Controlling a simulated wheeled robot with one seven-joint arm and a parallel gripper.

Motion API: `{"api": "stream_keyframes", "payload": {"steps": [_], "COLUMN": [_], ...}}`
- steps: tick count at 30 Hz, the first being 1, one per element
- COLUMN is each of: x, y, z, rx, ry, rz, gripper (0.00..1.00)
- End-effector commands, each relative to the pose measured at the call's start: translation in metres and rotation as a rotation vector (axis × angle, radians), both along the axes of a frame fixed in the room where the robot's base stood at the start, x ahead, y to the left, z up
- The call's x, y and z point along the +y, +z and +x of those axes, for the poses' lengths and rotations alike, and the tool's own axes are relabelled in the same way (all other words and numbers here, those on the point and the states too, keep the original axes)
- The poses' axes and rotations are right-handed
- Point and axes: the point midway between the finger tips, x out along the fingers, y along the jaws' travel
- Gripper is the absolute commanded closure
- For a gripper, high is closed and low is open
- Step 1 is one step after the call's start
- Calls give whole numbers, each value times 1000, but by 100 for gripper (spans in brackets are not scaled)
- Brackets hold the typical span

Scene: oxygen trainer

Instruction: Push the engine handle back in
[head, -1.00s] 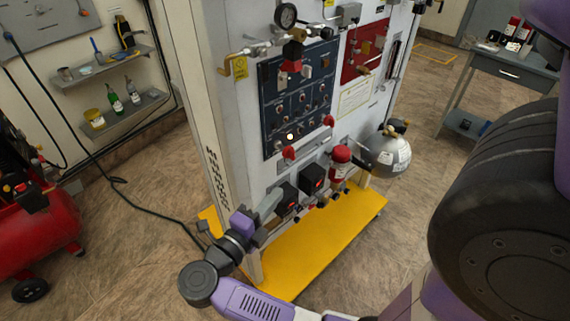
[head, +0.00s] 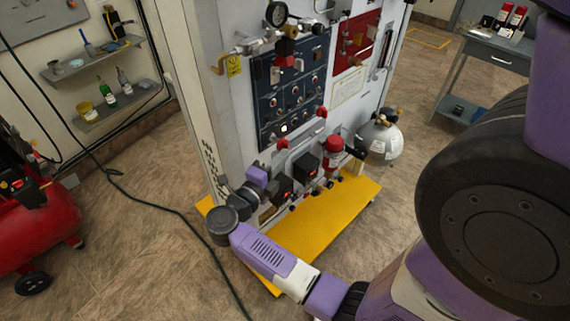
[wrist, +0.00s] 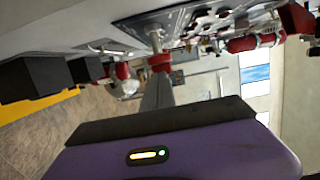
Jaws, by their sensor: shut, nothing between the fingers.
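The engine handle appears to be the grey bar with red ends (head: 301,139) along the lower edge of the dark blue switch panel (head: 290,95). Its near red end shows in the wrist view as a red collar (wrist: 160,62) on a metal stem. My gripper (head: 276,163) is at the near end of the bar, low on the cabinet front. In the wrist view my gripper (wrist: 158,84) is shut, with its grey fingers pointing at the red collar. The fingertips overlap the collar there, and I cannot tell whether they touch it. Nothing is between the fingers.
Black boxes (head: 306,164) and a red-topped fitting (head: 333,146) stick out below the bar. A silver tank (head: 379,140) stands at the right. The yellow base (head: 325,218) juts out under the cabinet. A black hose (head: 150,204) lies on the floor.

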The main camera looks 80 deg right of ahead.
Motion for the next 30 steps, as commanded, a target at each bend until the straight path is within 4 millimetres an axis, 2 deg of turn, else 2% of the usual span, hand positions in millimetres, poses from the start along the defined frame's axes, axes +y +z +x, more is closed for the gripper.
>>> {"api": "stream_keyframes", "payload": {"steps": [15, 24, 30], "x": [-4, -18, -19], "y": [0, -1, 0], "z": [8, 31, 32], "rx": [0, -1, 0], "ry": [0, 2, 5], "rz": [-1, -1, 0], "gripper": [100, 100, 100]}}
